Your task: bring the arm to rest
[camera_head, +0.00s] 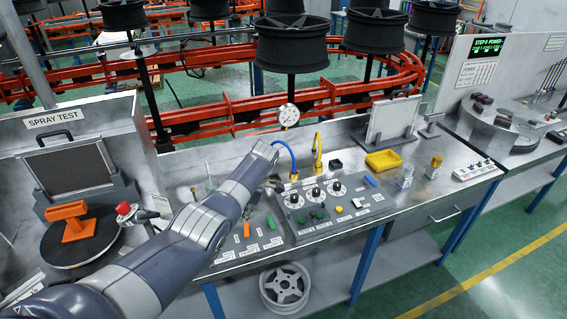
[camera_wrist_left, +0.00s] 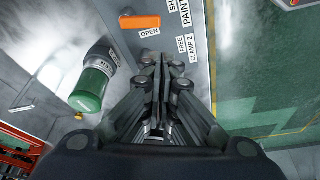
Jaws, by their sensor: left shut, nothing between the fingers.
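My left arm (camera_head: 200,225) comes in from the lower left and reaches over the bench to the control panel. My left gripper (camera_head: 275,183) is small, dark and partly hidden at the arm's far end. In the left wrist view the left gripper (camera_wrist_left: 157,65) fills the middle, its fingers together with nothing between them. An orange handle (camera_wrist_left: 140,22) marked OPEN lies just beyond the fingertips, apart from them in the picture. The height of the gripper above the panel is hard to tell. My right gripper is in neither view.
The control panel (camera_head: 330,205) has knobs and buttons, with a blue hose (camera_head: 287,153) and yellow pipe (camera_head: 318,150) behind. A yellow tray (camera_head: 383,161) stands right.

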